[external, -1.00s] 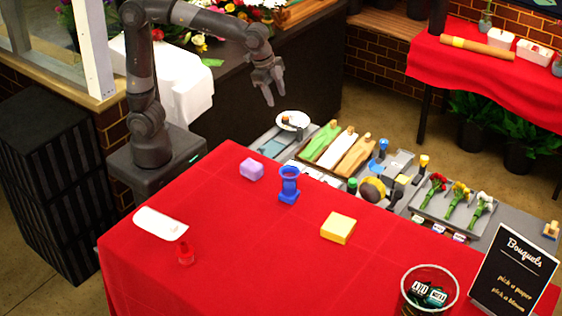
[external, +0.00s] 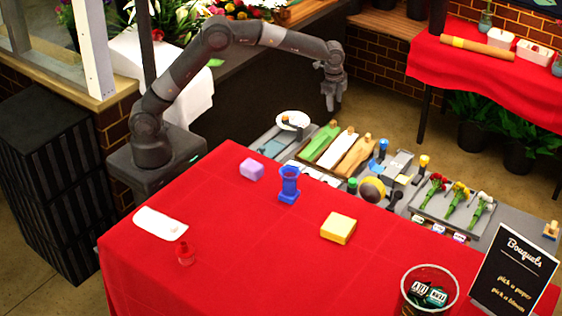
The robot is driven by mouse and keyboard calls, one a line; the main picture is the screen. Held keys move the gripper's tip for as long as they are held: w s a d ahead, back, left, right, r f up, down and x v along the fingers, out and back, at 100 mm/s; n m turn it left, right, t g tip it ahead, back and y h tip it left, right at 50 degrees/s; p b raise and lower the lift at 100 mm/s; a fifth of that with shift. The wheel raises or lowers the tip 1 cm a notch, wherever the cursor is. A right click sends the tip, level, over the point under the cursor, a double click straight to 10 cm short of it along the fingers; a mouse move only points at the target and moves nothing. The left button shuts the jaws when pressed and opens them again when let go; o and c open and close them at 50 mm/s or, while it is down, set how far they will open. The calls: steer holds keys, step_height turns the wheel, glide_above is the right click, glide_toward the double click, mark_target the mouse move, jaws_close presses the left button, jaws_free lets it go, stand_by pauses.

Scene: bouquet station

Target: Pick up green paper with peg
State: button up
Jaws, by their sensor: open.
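The green paper (external: 318,144) lies on the grey station, leftmost of three papers side by side. A small peg (external: 334,124) stands at its far end. My gripper (external: 333,106) is open and empty, pointing down in the air and showing just above the far end of the green paper. The picture shows a gap between the fingertips and the peg; the exact height cannot be told.
A white paper (external: 336,149) and a brown paper (external: 356,156) lie right of the green one. A white plate (external: 293,121) is to its left. Bouquets, including a red one (external: 434,188), lie farther right. The red table (external: 230,240) is in front.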

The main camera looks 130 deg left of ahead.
mark_target(333, 121)
steer(key=f, duration=0.3)
steer(key=shift+a+f, duration=0.2)
steer(key=shift+f, duration=0.2)
steer(key=shift+s+f, duration=0.15)
steer(key=shift+f, duration=2.65)
jaws_close()
